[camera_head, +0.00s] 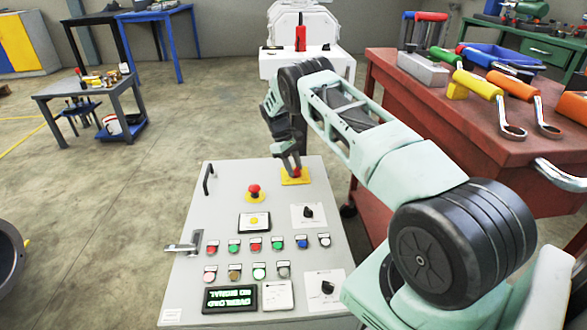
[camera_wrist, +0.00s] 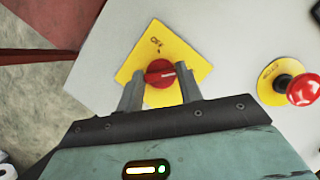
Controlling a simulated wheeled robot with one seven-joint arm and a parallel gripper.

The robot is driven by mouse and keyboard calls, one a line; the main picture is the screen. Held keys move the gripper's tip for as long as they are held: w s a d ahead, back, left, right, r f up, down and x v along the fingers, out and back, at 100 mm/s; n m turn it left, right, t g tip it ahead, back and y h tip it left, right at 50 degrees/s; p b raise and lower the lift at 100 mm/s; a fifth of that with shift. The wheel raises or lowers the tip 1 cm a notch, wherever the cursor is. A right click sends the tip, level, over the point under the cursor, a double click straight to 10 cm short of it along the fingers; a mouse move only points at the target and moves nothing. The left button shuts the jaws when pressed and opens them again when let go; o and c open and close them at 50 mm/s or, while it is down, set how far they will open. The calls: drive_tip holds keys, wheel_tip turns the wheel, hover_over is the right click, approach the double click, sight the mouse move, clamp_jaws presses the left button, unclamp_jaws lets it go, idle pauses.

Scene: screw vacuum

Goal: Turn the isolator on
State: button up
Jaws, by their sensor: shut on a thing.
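The isolator is a red rotary knob (camera_wrist: 160,73) on a yellow square plate (camera_wrist: 190,57), with lettering that seems to read OFF above the knob. In the head view its yellow plate (camera_head: 296,178) sits at the top right of the grey control panel (camera_head: 225,180). My gripper (camera_wrist: 160,88) is at the knob, one finger on each side, shut on it. In the head view my gripper (camera_head: 291,163) reaches down onto the knob and partly hides it.
A red emergency button (camera_head: 254,189) stands up left of the isolator, and also shows in the wrist view (camera_wrist: 302,89). Black rotary switches, several small buttons and a green display (camera_head: 230,298) cover the panel. A red tool cart (camera_head: 450,120) stands close on the right.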

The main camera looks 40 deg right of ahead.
drive_tip(key=shift+w+m, duration=0.1)
drive_tip(key=shift+m, duration=0.5)
drive_tip(key=o, duration=1)
drive_tip(key=p+v, duration=0.1)
drive_tip(key=v, duration=1.1)
drive_tip(key=shift+w+d+p, duration=0.1)
drive_tip(key=shift+d+p, duration=0.1)
drive_tip(key=shift+p, duration=0.15)
